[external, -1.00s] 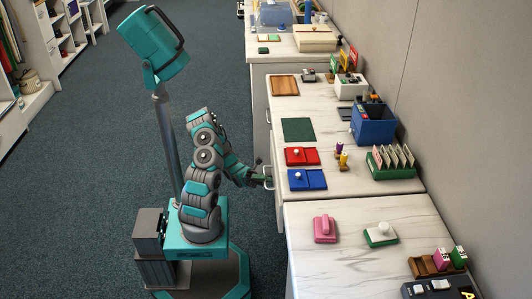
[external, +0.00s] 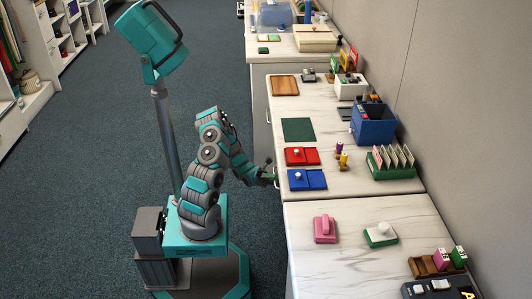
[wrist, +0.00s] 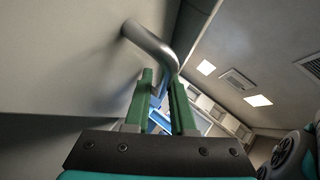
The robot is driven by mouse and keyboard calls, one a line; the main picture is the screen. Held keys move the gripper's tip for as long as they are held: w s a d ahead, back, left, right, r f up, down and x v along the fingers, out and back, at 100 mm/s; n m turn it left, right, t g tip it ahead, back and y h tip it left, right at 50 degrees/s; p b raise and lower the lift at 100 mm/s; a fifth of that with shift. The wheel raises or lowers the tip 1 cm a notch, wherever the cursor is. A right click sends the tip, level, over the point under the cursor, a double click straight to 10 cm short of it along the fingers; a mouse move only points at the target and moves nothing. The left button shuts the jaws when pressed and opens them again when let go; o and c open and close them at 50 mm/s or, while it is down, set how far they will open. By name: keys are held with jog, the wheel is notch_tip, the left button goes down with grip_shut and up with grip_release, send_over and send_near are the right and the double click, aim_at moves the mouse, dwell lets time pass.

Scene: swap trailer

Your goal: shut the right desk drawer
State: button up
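The right desk drawer is under the near end of the middle desk (external: 345,183), and its front is mostly hidden below the top in the external view. In the wrist view, the pale drawer front (wrist: 60,60) fills the left side, and a silver bar handle (wrist: 150,42) curves out from it. My gripper (external: 270,175) is at the desk's front edge by the handle. Its two green fingers (wrist: 163,85) are apart, with the bent end of the handle at or between their tips. I cannot tell whether they squeeze it.
On the desk top are a blue stamp set (external: 306,180), a red one (external: 301,156), a green mat (external: 298,129) and a blue box (external: 374,126). Another desk (external: 365,215) adjoins nearer the camera. The carpet (external: 90,170) to the left is clear.

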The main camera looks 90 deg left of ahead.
jog(key=shift+a+f, duration=0.1)
jog(key=v, duration=0.7)
jog(key=shift+s+a+b, duration=0.2)
jog(key=shift+b, duration=0.15)
jog(key=shift+f, duration=0.1)
